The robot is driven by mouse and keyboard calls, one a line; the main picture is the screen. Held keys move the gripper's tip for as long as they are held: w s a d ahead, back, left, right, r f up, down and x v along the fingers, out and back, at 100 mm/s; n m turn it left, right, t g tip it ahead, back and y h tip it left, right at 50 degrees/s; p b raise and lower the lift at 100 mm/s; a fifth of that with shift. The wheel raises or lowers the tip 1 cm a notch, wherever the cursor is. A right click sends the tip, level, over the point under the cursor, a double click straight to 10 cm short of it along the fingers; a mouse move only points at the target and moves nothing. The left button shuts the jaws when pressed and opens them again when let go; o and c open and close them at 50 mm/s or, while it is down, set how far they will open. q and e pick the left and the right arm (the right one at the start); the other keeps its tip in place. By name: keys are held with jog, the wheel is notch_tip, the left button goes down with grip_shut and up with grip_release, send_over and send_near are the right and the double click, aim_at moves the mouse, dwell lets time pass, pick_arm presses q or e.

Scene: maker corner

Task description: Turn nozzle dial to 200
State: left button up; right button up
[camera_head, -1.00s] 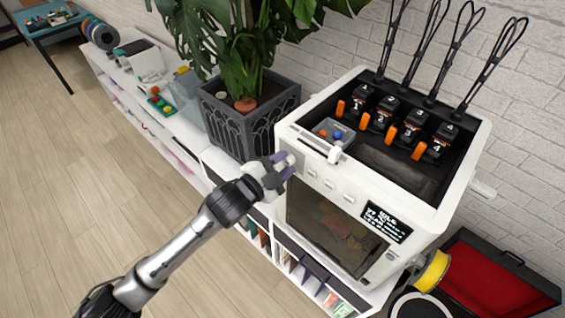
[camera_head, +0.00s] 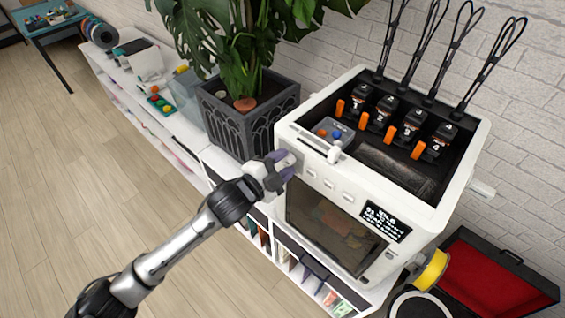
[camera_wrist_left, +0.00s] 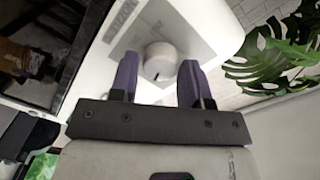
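The white 3D printer (camera_head: 458,205) stands on a low white shelf. Its round white nozzle dial (camera_wrist_left: 160,62), with a small dark mark, shows in the left wrist view on a grey label on the printer's front. My left gripper (camera_head: 281,163) is at the upper left of that front. In the head view the gripper hides the dial. A black display (camera_head: 384,222) shows white text too small to read surely. My right gripper is not in view.
A large potted plant (camera_head: 249,115) stands close left of the printer. A small white part (camera_head: 335,152) sticks out at the printer's top front edge. A yellow spool (camera_head: 431,271) and an open red-lined case (camera_head: 490,283) are at the right.

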pick_arm(q)
jog(key=shift+o, duration=1.4)
jog(key=b+v, duration=0.2)
jog(key=v, duration=1.1)
jog(key=shift+s+a, duration=0.3)
